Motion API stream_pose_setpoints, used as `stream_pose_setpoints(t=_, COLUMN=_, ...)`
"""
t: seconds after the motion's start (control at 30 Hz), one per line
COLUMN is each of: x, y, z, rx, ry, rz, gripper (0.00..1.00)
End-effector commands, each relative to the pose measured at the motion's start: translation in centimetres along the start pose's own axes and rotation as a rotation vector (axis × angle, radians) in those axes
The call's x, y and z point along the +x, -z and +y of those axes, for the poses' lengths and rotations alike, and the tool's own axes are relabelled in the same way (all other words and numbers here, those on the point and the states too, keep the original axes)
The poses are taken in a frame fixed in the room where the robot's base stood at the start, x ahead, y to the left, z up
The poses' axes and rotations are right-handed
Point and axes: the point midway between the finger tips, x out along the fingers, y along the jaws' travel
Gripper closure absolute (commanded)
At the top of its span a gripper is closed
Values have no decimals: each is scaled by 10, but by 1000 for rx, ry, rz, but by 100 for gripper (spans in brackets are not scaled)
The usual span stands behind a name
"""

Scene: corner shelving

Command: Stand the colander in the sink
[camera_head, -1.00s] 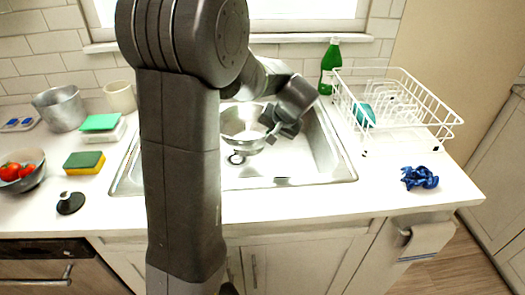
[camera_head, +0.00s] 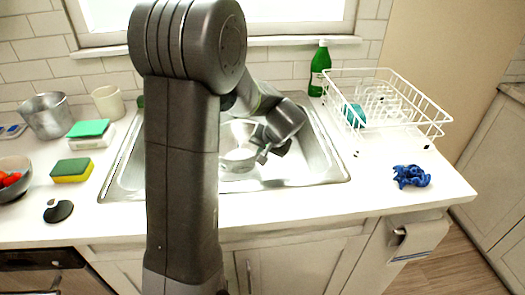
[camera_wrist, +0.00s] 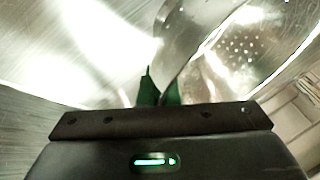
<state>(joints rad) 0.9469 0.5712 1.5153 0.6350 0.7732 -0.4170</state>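The metal colander (camera_head: 238,146) is inside the sink (camera_head: 322,165), roughly upright, and its base looks close to the sink floor. I cannot tell whether it touches the floor. My arm hides part of its left side. In the wrist view the colander's perforated wall (camera_wrist: 235,50) fills the upper right. My gripper (camera_head: 264,154) is at the colander's right rim. In the wrist view its green fingertips (camera_wrist: 160,88) are close together with the rim between them.
A green bottle (camera_head: 319,68) and a white dish rack (camera_head: 385,100) stand right of the sink. A blue crumpled cloth (camera_head: 411,177) lies on the right counter. A sponge (camera_head: 72,170), a black-based stopper (camera_head: 58,211), a pot (camera_head: 46,117) and a bowl of tomatoes (camera_head: 14,182) are on the left.

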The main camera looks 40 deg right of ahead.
Motion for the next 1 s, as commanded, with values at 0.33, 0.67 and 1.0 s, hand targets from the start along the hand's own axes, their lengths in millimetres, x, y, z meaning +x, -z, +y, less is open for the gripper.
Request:
stream_pose_setpoints(t=0.33, x=4, y=-2, z=2, rx=0, ry=0, rz=0, gripper=81)
stream_pose_setpoints(t=0.67, x=3, y=-1, z=1, rx=0, ry=0, rz=0, gripper=75)
stream_pose_setpoints(t=1.0, x=-34, y=4, z=-4, rx=0, ry=0, rz=6, gripper=75)
